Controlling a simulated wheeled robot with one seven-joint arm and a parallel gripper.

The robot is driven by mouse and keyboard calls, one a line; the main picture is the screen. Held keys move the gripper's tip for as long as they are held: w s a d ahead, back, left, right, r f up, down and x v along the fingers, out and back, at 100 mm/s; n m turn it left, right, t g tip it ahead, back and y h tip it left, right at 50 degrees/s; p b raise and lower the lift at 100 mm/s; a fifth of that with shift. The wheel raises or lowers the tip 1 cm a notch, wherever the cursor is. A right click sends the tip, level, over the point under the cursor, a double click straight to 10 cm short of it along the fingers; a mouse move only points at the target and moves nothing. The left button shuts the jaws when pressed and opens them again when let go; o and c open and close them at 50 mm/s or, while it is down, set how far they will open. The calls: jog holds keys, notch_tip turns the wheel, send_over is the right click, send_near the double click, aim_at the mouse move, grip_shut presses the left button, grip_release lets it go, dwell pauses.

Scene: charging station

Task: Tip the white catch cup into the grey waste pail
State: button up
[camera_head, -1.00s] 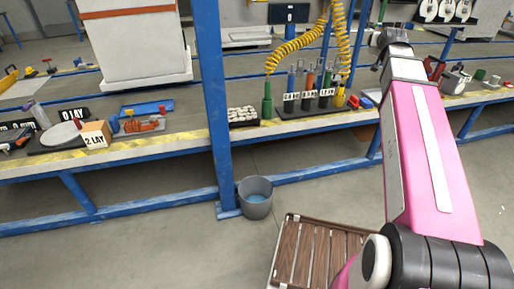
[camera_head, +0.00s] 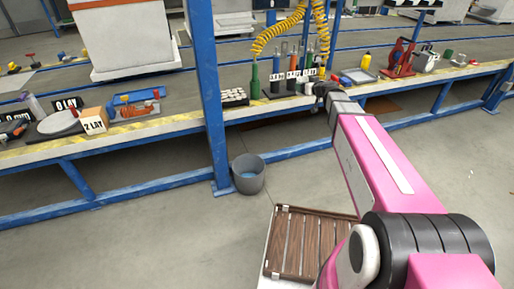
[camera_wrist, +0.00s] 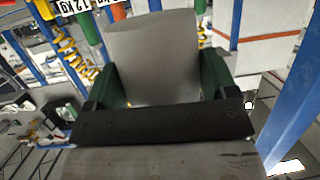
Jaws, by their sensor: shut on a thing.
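The white catch cup (camera_wrist: 153,55) looks pale grey in the wrist view, between the two green fingers of my gripper (camera_wrist: 160,76). My gripper is shut on it. Its opening does not show, and I cannot tell whether it is tilted. In the head view my gripper (camera_head: 316,89) is at the bench's front edge, near the bottle rack, with only a small white bit of the cup showing.
A blue post (camera_head: 209,100) rises just left of the pail. The bench (camera_head: 150,128) runs behind, with a rack of bottles (camera_head: 290,85) and a hanging yellow coiled hose (camera_head: 280,32). A slatted wooden platform (camera_head: 305,245) lies in front. The floor left of the pail is clear.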

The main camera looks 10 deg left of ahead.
jog(key=s+a+f+n+g+y, duration=0.25)
jog(key=s+a+f, duration=0.35)
jog(key=f, duration=0.4)
jog(key=s+a+f+n+g+y, duration=0.1)
jog(key=s+a+f+n+g, duration=0.25)
jog(key=a+f, duration=0.55)
jog(key=s+a+f+n+g+y, duration=0.2)
jog(key=s+a+f, duration=0.35)
jog(key=f, duration=0.45)
jog(key=w+a+f, duration=0.2)
jog(key=w+a, duration=0.1)
jog(key=w, duration=0.2)
jog(key=w+a+f+m+g+h, duration=0.1)
jog(key=w+a+f, duration=0.2)
jog(key=w, duration=0.3)
jog(key=shift+w+a, duration=0.3)
jog(key=shift+a, duration=0.1)
jog(key=shift+h, duration=0.25)
jog(key=shift+s, duration=0.1)
